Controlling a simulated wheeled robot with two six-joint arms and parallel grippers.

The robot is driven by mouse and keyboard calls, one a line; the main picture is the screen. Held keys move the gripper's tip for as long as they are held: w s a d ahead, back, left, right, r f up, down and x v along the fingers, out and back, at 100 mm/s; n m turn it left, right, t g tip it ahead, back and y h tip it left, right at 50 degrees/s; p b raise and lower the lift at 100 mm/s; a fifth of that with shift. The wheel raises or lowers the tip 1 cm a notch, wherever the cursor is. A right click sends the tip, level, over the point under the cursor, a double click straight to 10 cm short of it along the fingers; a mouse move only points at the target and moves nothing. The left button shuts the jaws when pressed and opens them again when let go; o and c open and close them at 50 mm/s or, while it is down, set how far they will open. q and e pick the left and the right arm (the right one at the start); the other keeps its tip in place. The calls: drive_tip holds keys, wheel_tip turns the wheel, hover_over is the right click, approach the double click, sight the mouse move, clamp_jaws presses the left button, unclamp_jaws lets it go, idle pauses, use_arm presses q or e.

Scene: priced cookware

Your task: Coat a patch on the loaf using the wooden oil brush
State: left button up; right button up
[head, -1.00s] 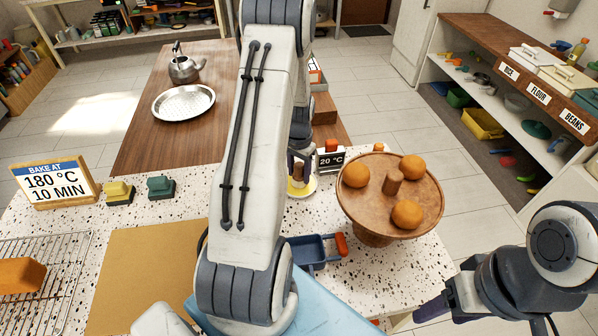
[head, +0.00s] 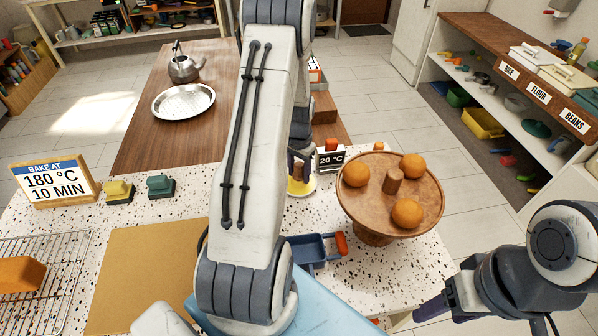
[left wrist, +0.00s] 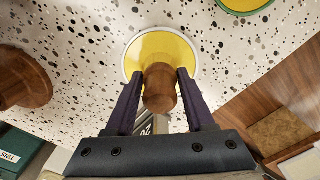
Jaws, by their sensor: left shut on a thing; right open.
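The loaf (head: 20,275) is an orange-brown block on the wire rack at the left edge of the head view. My left gripper (head: 299,172) is beyond the middle of the counter. In the left wrist view its fingers are shut on the wooden handle of the oil brush (left wrist: 160,90). The brush stands over a round, white-rimmed dish with yellow oil (left wrist: 140,53); its bristle end is hidden, so I cannot tell whether it touches the oil. My right gripper (head: 433,308) is open and empty at the lower right, partly hidden.
A wooden stand (head: 352,205) with orange fruits is right of the dish. A blue scoop (head: 312,250) with a red handle lies nearer. A brown mat (head: 140,270) lies beside the wire rack (head: 60,250). A bake sign (head: 55,183) and two small blocks stand behind.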

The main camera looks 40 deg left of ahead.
sight(299, 165)
idle(0.3)
use_arm(q)
drive_tip(key=shift+r+p, duration=2.85)
drive_tip(key=shift+r, duration=0.65)
